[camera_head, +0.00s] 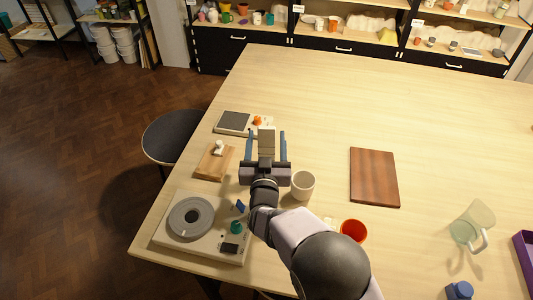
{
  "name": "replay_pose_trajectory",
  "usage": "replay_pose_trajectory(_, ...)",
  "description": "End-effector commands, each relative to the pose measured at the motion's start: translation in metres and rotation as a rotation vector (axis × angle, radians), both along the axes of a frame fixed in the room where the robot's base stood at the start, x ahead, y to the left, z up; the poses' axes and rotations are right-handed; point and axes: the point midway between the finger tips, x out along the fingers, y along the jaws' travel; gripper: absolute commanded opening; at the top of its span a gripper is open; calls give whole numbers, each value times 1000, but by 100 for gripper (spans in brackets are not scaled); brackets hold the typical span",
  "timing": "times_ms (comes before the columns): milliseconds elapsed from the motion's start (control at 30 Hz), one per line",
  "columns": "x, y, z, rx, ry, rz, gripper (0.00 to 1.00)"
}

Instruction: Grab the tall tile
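A beige-grey upright piece (266,138), which looks like the tall tile, shows between the two blue fingers of my gripper (267,132). The fingers are apart, with a narrow gap visible on each side of the piece, so they do not appear to touch it. The palm of my gripper hides its near, lower part. From this one view I cannot tell how far down the fingers reach beside it.
A white cup (302,186) stands close right of my gripper. A wooden board (211,168) and a dark-topped device (234,122) lie left; a wheel device (200,240) is nearer. A brown board (374,178), orange cup (354,230) and glass jug (472,226) are right. The far table is clear.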

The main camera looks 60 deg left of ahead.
Motion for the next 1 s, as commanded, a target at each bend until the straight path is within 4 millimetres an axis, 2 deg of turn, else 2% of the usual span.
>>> replay_pose_trajectory(33, 0, 0, 0, 0, 0, 0, 49)
replay_pose_trajectory(233, 0, 0, 0, 0, 0, 0, 1)
replay_pose_trajectory(667, 0, 1, 9, 5, -1, 0, 0)
replay_pose_trajectory(833, 0, 0, 28, 7, -1, 0, 0)
replay_pose_trajectory(1000, 0, 0, 55, 10, -2, 0, 0)
